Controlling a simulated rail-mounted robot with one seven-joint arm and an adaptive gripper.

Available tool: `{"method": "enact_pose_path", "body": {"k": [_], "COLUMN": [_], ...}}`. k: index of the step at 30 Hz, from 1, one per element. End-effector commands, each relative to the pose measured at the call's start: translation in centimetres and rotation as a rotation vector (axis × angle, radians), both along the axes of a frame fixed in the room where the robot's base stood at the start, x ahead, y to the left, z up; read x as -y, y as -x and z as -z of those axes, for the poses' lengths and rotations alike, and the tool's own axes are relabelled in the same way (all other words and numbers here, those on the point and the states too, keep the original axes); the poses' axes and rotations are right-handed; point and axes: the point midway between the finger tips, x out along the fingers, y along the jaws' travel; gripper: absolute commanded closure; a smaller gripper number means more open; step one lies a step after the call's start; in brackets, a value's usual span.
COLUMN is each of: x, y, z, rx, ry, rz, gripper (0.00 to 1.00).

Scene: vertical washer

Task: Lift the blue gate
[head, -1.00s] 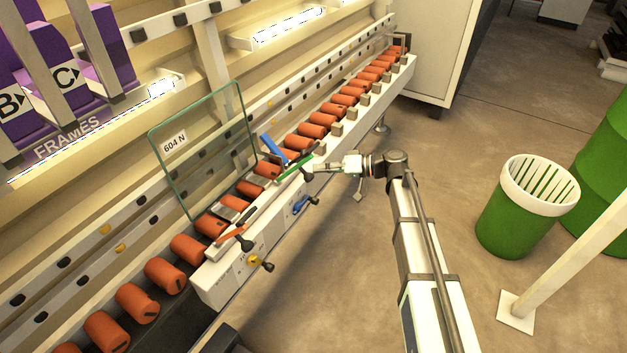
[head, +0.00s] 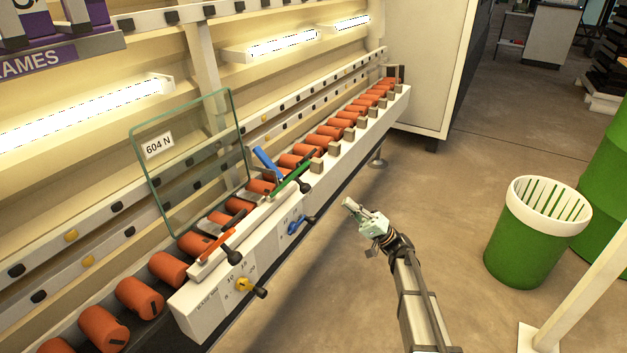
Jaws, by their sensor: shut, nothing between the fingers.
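The blue gate (head: 266,163) is a flat blue bar that stands tilted up among the orange rollers, just right of the glass pane. A green bar (head: 292,178) with a black knob lies low beside it. My gripper (head: 350,205) is shut and empty. It is in the open space to the right of the conveyor's front panel, apart from the blue gate and the green bar. The fingers are small in the picture.
The glass pane (head: 147,187) labelled 604 N stands on the orange rollers (head: 139,298). A front panel (head: 205,308) carries a red bar (head: 218,245), a yellow knob (head: 243,284) and a blue knob (head: 297,226). A green bin (head: 520,250) stands at right; the floor between is clear.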

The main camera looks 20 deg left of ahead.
Motion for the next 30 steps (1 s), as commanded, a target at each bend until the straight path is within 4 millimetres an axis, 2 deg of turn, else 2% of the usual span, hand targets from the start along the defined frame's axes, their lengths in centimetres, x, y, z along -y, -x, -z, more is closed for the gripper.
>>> {"method": "enact_pose_path", "body": {"k": [8,13,30], "x": [-0.2,-1.3,-8.8], "y": [0.0,0.3,1.4], "z": [-0.2,-1.1,-7.7], "rx": [0.001,0.003,0.004], "ry": [0.002,0.002,0.001], "rz": [0.000,0.000,-0.001], "gripper": [1.00,1.00,1.00]}}
